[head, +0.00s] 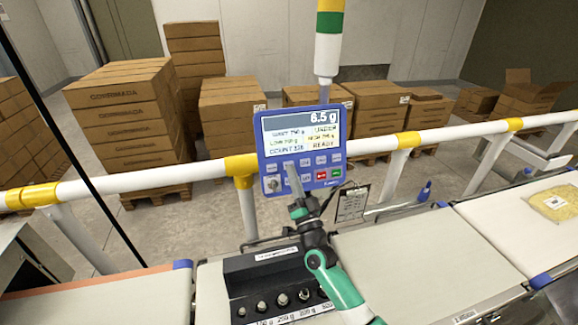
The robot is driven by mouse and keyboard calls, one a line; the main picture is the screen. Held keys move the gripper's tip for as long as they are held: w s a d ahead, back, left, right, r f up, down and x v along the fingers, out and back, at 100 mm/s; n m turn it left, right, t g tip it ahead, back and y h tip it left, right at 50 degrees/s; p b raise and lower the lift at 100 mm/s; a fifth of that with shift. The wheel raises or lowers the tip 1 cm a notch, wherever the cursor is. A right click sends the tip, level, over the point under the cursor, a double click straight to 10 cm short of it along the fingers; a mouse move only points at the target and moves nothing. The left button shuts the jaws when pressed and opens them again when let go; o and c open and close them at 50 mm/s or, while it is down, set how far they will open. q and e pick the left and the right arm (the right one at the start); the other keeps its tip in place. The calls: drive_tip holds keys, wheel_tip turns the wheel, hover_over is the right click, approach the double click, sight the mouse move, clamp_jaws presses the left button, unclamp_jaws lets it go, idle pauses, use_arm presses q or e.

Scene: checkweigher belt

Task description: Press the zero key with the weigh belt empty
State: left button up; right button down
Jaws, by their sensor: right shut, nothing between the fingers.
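The blue indicator panel (302,150) stands on the white rail. My left gripper is out of view.
A black block of test weights (275,275) sits below the panel. A clipboard (352,203) hangs right of the panel. A yellow bag (553,202) lies on the right belt (497,222). The left belt (95,300) is empty. Cartons on pallets stand behind the rail (330,150).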

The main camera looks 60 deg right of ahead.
drive_tip(key=shift+w+d+f+b, duration=0.1)
drive_tip(key=shift+w+d+b, duration=0.15)
drive_tip(key=shift+d+b, duration=0.1)
drive_tip(key=shift+w+d+f+b, duration=0.15)
drive_tip(key=shift+w+d+b, duration=0.1)
drive_tip(key=shift+b, duration=0.1)
idle(0.8)
drive_tip(key=shift+s+a+r+p, duration=0.25)
drive_tip(key=shift+s+a+p, duration=0.3)
drive_tip(key=shift+p, duration=0.3)
